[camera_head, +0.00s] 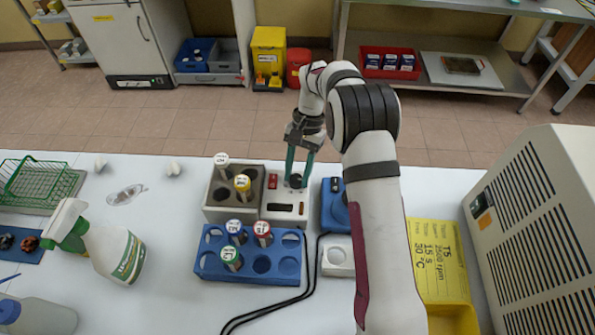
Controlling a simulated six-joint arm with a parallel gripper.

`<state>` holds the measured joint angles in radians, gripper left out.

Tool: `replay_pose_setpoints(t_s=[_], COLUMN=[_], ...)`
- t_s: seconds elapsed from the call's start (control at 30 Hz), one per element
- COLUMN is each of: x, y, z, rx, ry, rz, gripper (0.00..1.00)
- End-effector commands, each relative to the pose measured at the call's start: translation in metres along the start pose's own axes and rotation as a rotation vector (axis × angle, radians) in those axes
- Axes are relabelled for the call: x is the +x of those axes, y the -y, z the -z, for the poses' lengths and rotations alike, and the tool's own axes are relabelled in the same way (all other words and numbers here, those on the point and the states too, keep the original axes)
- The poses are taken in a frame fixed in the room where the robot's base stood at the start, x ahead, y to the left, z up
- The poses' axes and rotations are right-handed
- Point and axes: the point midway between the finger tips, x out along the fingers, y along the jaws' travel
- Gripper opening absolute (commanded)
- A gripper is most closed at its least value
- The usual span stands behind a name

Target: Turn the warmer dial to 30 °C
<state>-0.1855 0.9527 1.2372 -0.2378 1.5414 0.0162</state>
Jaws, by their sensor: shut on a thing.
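The warmer (212,212) is a grey block with wells, left of centre, holding a white-capped and a yellow-capped tube. Its pale control panel (283,212) is on its right side, with a red switch and a dark display that I cannot read. The dark dial (296,181) is at the panel's far right. My gripper (297,176) points down with its teal fingers on either side of the dial, shut on it. The fingers hide part of the dial, and its setting cannot be read.
A blue rack (208,263) with several tubes stands in front of the warmer. A blue device (331,215) sits close to its right, with black cables nearby. A spray bottle (112,250) is at left. A yellow card (437,262) showing 30 °C lies right of my arm.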

Motion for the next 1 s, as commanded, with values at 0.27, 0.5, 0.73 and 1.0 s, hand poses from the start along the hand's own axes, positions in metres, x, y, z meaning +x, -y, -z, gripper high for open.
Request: replay_pose_setpoints(t_s=[0.27,0.5,0.73,1.0], x=[0.0,0.0,-0.005,-0.072], y=[0.0,0.0,0.0,0.0], z=[0.0,0.0,0.001,0.002], rx=[0.0,0.0,0.0,0.001], ry=[0.001,0.0,-0.001,-0.006], rz=[-0.001,-0.001,0.0,0.003], gripper=[0.5,0.71,0.71,0.71])
